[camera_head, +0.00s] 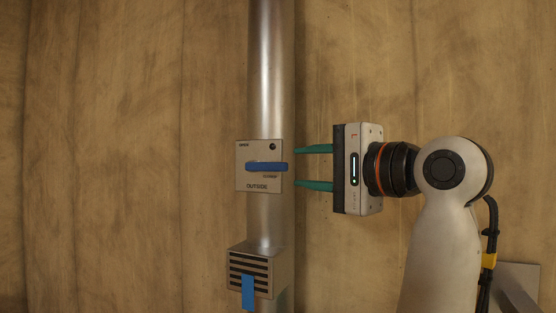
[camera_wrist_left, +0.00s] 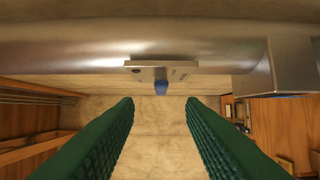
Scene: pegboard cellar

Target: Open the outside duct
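The outside duct is a vertical metal pipe (camera_head: 271,70) in the head view. It carries a square plate (camera_head: 258,187) marked OUTSIDE, with an OPEN mark at upper left and a second mark, apparently CLOSED, under the lever. The blue lever (camera_head: 267,167) lies level, its free end pointing right beside that lower mark. My left gripper (camera_head: 305,167) is open and empty. Its green fingertips are just right of the lever's end, one above and one below its line. In the left wrist view the lever (camera_wrist_left: 161,87) shows centred beyond the open fingers (camera_wrist_left: 160,101). My right gripper is out of view.
A slatted vent box (camera_head: 258,270) with a blue strip (camera_head: 247,291) hanging on it sits on the pipe below the plate. A plain stained wall (camera_head: 130,150) is behind. Wooden furniture (camera_wrist_left: 280,125) shows at the wrist view's right. The space between the fingers is clear.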

